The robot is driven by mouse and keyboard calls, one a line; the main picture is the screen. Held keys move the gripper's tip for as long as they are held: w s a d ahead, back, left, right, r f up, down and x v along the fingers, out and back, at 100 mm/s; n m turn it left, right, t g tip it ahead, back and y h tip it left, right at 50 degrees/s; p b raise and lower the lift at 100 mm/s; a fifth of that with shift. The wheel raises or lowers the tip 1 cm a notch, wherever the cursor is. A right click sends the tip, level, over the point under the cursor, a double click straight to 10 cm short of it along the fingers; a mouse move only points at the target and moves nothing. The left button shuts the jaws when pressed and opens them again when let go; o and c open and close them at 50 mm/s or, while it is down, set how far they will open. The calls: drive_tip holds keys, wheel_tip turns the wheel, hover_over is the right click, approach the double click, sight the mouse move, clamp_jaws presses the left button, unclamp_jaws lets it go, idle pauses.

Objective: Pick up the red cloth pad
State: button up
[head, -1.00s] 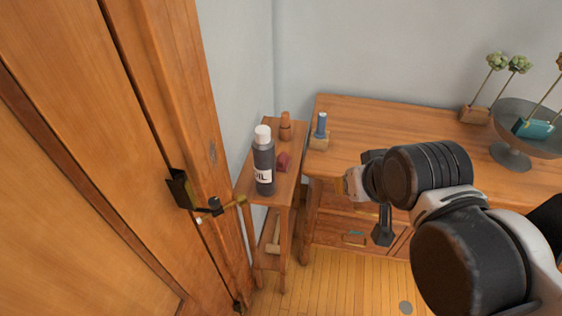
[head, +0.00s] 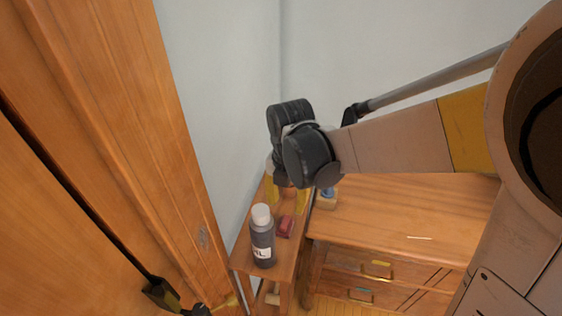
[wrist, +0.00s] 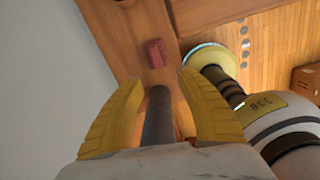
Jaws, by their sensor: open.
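The red cloth pad (head: 285,227) lies on the top of the narrow wooden stand (head: 240,258), just right of a dark bottle with a white cap (head: 262,236). In the wrist view the small red pad (wrist: 155,53) lies on the wood beyond the fingertips. My gripper (head: 287,197) has yellow fingers and hangs above the back part of the stand, behind the pad in the head view. In the wrist view my gripper (wrist: 160,78) is open, with its fingers spread and clear of the pad. A dark rod shows between the fingers.
A wooden door (head: 80,130) with a dark handle is at the left. Pale walls meet behind the stand.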

drive_tip(key=n+b, duration=0.1)
drive_tip(key=b, duration=0.1)
hover_over(284, 224)
drive_tip(key=f, duration=0.5)
drive_tip(key=shift+s+f, duration=0.2)
drive_tip(key=shift+f, duration=0.2)
drive_tip(key=f, duration=0.2)
drive_tip(key=f+b, duration=0.2)
drive_tip(key=f, duration=0.1)
drive_tip(key=shift+w+f, duration=0.25)
drive_tip(key=shift+f, duration=0.1)
drive_tip(key=shift+r, duration=0.1)
clamp_jaws()
